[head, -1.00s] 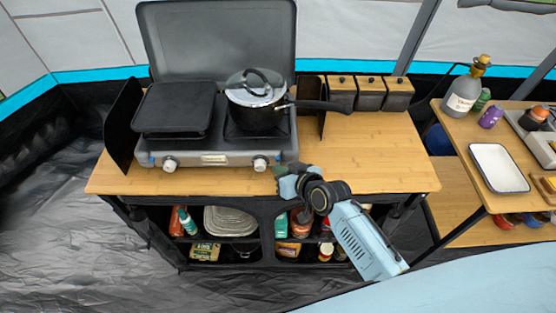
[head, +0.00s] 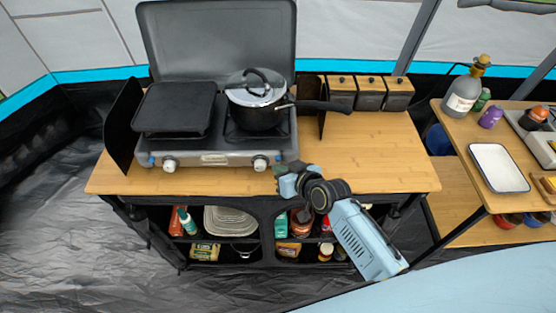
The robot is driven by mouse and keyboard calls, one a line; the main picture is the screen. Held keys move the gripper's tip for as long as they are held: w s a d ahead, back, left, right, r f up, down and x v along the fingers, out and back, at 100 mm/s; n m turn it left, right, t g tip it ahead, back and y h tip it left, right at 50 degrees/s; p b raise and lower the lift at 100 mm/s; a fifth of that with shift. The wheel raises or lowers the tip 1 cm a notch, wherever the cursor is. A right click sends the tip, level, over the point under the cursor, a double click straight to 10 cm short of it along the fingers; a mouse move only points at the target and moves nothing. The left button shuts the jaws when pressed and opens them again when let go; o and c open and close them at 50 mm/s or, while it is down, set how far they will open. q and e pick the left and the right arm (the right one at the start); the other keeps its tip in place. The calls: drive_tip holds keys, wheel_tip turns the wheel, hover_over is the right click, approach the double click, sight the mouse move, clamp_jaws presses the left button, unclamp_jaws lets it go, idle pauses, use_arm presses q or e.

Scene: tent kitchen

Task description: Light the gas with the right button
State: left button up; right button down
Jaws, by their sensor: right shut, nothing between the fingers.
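The gas stove (head: 215,159) stands on the wooden counter with its lid open behind it. Its right button (head: 260,164) is a white knob on the front panel. The left button (head: 169,162) sits at the other end of that panel. My right gripper (head: 277,172) is shut and empty, just right of and slightly below the right button. I cannot tell whether its tip touches the button. A black pot (head: 257,116) with a glass lid stands on the right burner. No flame shows under it. My left gripper is not in view.
A black griddle (head: 173,107) covers the left burner. The pot's long handle (head: 322,105) sticks out to the right, past the side windshield. Several dark canisters (head: 370,95) stand at the back. The counter's right part (head: 385,150) is clear. A side table with a white tray (head: 498,168) stands at the right.

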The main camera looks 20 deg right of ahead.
drive_tip(key=shift+w+d, duration=0.1)
drive_tip(key=shift+w, duration=0.15)
drive_tip(key=shift+w+d, duration=0.1)
drive_tip(key=shift+w, duration=0.3)
idle(0.6)
idle(0.3)
drive_tip(key=shift+s+a+p, duration=0.25)
drive_tip(key=shift+s+p, duration=0.25)
drive_tip(key=shift+s, duration=0.3)
drive_tip(key=shift+s+a+p, duration=0.15)
drive_tip(key=shift+s+p, duration=0.35)
drive_tip(key=shift+s, duration=0.15)
drive_tip(key=s+p, duration=0.1)
drive_tip(key=s+a+p, duration=0.1)
drive_tip(key=s, duration=0.1)
drive_tip(key=shift+s, duration=0.25)
